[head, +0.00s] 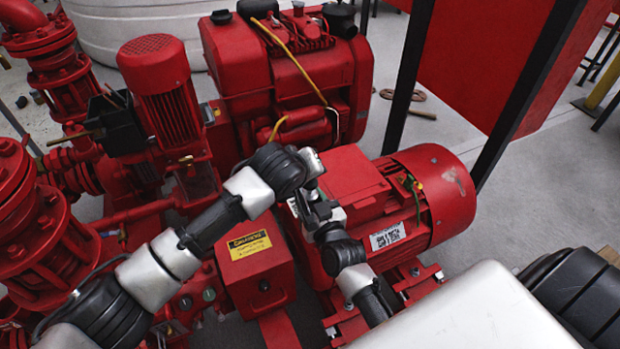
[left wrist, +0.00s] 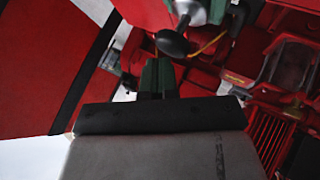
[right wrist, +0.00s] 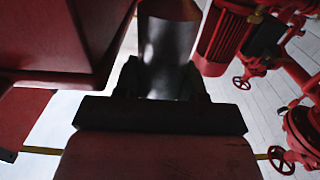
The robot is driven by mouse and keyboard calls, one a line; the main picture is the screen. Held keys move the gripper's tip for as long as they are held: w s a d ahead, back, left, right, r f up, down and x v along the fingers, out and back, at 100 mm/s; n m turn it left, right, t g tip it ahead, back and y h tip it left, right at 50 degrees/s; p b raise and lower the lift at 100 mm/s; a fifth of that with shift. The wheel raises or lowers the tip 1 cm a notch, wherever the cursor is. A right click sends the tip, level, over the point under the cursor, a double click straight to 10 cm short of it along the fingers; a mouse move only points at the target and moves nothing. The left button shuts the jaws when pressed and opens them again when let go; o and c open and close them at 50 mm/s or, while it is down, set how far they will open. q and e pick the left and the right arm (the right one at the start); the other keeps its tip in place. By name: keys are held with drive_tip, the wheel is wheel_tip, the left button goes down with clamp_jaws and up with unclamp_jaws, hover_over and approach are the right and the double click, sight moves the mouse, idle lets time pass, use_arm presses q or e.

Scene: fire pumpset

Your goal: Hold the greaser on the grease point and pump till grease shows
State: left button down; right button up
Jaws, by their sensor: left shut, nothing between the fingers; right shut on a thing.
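My right gripper (right wrist: 162,82) is shut on the greaser, whose grey cylindrical barrel (right wrist: 168,50) stands between its fingers in the right wrist view. In the left wrist view, the greaser shows as a silver barrel ending in a black knob (left wrist: 172,43). My left gripper (left wrist: 158,72) is shut and empty, its fingertips close to that knob; I cannot tell whether they touch. In the head view, my left gripper (head: 312,162) and right gripper (head: 305,205) are close together beside the red motor (head: 437,185). The grease point and the greaser's tip are hidden, and I see no grease.
A red box with a yellow warning label (head: 249,245) sits left of my right gripper. A red engine (head: 240,60) with a yellow hose stands behind. Red pumps and pipes (head: 35,240) crowd the left.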

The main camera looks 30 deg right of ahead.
use_arm(q)
drive_tip(key=shift+f, duration=1.1)
idle(0.7)
drive_tip(key=shift+r, duration=1.85)
drive_tip(key=shift+r, duration=2.5)
idle(0.6)
wheel_tip(320, 180, up, 4)
drive_tip(key=shift+f, duration=0.1)
drive_tip(key=shift+f, duration=0.1)
idle(0.3)
